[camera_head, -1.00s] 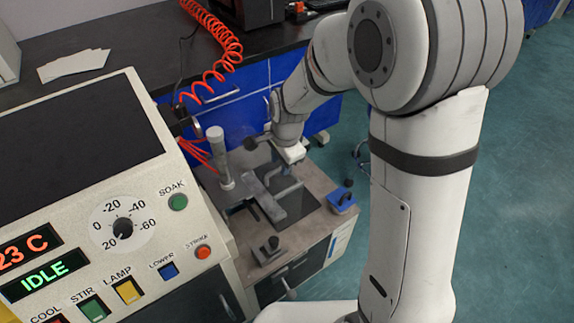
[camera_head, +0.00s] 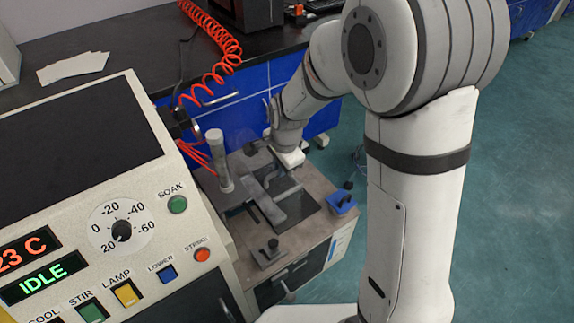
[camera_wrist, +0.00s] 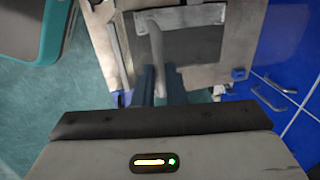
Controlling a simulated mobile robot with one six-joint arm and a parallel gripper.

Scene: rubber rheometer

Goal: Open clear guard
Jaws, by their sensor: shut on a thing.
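My gripper (camera_wrist: 161,88) is shut on a pale grey bar-like handle (camera_wrist: 156,46) in the wrist view, with one dark finger on each side. The handle stands over a dark plate in the machine's top. In the head view my gripper (camera_head: 287,166) is low over the bench-top machine (camera_head: 312,182), right of a clear upright cylinder (camera_head: 219,160). Its fingertips are hard to make out there. The clear guard's sheet and edges cannot be told apart from what lies behind, so its angle is unclear.
A control console (camera_head: 75,160) with a dial and coloured buttons fills the left. A blue block (camera_head: 342,201) with a dark knob sits at the machine's right edge. A red coiled hose (camera_head: 222,40) hangs behind. Blue cabinets (camera_head: 245,98) stand close behind the machine.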

